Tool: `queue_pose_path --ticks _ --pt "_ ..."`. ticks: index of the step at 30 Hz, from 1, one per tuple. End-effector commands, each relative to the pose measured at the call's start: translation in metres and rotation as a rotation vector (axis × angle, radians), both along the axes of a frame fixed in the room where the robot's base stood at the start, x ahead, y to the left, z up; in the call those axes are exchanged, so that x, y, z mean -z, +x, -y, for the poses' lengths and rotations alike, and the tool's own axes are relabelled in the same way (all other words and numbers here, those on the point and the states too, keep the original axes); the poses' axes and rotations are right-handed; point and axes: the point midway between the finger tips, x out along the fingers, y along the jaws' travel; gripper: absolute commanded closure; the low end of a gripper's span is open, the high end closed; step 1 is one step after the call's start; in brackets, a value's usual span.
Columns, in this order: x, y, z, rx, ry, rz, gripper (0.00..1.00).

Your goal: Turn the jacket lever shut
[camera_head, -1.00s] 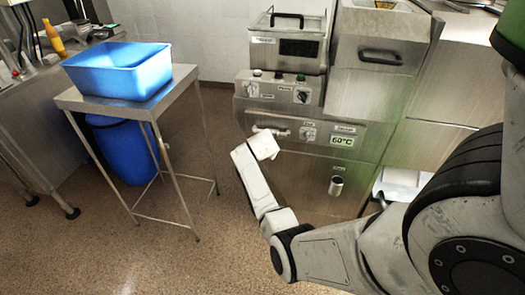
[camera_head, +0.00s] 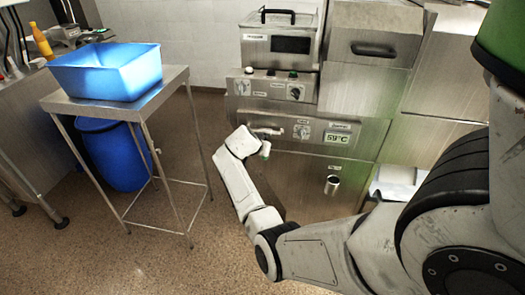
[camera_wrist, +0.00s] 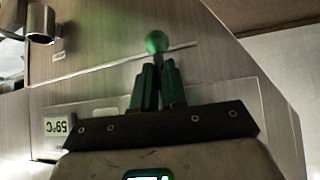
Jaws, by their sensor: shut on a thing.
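The lever shows in the wrist view as a green ball knob (camera_wrist: 157,42) on a short dark stem. My gripper (camera_wrist: 157,70) has two green fingers closed around that stem, with the ball just beyond the fingertips. In the head view my white wrist is at the left of the machine's lower front panel (camera_head: 345,112) and hides most of the gripper. A small greenish tip shows just right of the wrist; I cannot tell whether it is finger or knob. The display (camera_head: 338,138) on that panel reads 59°C.
A control knob (camera_head: 302,131) is right of my wrist. A short metal spout (camera_head: 332,185) sticks out lower down. A steel stand (camera_head: 165,92) with a blue basin (camera_head: 108,80) is at left, a blue drum (camera_head: 112,155) beneath it. The floor between stand and machine is open.

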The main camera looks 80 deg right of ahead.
Motion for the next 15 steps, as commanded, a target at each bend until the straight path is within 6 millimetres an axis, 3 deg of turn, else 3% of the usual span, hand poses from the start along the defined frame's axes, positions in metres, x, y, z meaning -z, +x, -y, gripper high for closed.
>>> queue_pose_path --ticks 5,6,13,15 --pt "0.0014 -0.0013 -0.0003 0.0 0.001 -0.004 1.0" --pt "0.0014 -0.0013 -0.0003 0.0 0.001 -0.004 0.86" --pt "0.0008 -0.0009 0.0 0.0 0.001 -0.003 0.64" --pt "0.0006 -0.0008 0.0 0.0 0.0 -0.001 0.62"
